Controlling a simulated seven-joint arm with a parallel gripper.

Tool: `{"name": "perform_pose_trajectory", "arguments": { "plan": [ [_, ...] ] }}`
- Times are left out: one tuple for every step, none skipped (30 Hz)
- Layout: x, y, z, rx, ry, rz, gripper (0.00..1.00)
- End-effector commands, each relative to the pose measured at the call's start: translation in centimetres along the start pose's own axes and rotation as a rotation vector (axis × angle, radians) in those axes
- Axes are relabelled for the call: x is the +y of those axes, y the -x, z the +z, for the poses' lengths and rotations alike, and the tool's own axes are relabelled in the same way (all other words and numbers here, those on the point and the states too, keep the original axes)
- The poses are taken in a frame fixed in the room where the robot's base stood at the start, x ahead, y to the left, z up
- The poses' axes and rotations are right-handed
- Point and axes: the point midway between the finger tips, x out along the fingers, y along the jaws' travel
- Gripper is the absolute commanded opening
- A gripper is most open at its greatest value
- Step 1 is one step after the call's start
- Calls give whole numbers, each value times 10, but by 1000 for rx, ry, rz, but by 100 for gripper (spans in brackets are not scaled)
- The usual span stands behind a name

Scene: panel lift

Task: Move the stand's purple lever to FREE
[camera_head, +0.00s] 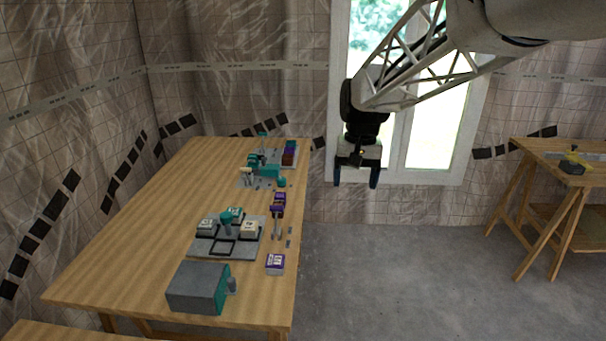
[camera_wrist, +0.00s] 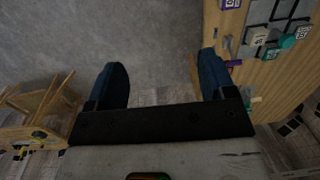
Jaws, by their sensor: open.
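A small stand with purple parts (camera_head: 279,198) is at the right edge of the long wooden table in the head view. What looks like its purple lever (camera_head: 277,209) sits just below the top part, by a grey upright piece; its setting and any FREE label are too small to read. In the wrist view a purple piece, probably the lever (camera_wrist: 233,63), shows just right of the right finger. My gripper (camera_head: 356,180) is open and empty, in the air to the right of the table, apart from the stand. It also shows in the wrist view (camera_wrist: 162,62).
Near the stand are a grey panel plate (camera_head: 222,254) with white and teal parts, a purple-and-white box (camera_head: 275,263) and a grey-teal block (camera_head: 197,287). Teal fixtures (camera_head: 264,169) stand farther back. A second wooden table (camera_head: 560,150) is at right. The floor between is clear.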

Motion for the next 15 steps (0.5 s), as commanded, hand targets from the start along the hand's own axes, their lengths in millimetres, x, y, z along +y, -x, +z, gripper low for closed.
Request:
{"name": "perform_pose_trajectory", "arguments": {
  "plan": [
    [-7, -4, -12, -12, 2, 0, 77],
    [-10, -5, -18, -17, 2, 0, 77],
    [-15, -8, -27, -25, 2, 0, 77],
    [-18, -10, -33, -31, 2, 0, 77],
    [-22, -12, -39, -38, 1, 1, 77],
    [-26, -14, -47, -46, 1, 1, 77],
    [-30, -16, -53, -52, 1, 1, 77],
    [-34, -19, -59, -58, 1, 1, 77],
    [-39, -22, -67, -66, 2, 1, 77],
    [-43, -24, -74, -71, 2, 1, 77],
    [-46, -27, -79, -77, 3, 1, 77],
    [-52, -31, -87, -86, 3, 2, 77],
    [-55, -33, -93, -92, 2, 2, 77],
    [-59, -36, -99, -99, 2, 3, 77],
    [-64, -40, -107, -106, 2, 3, 77]
  ]
}}
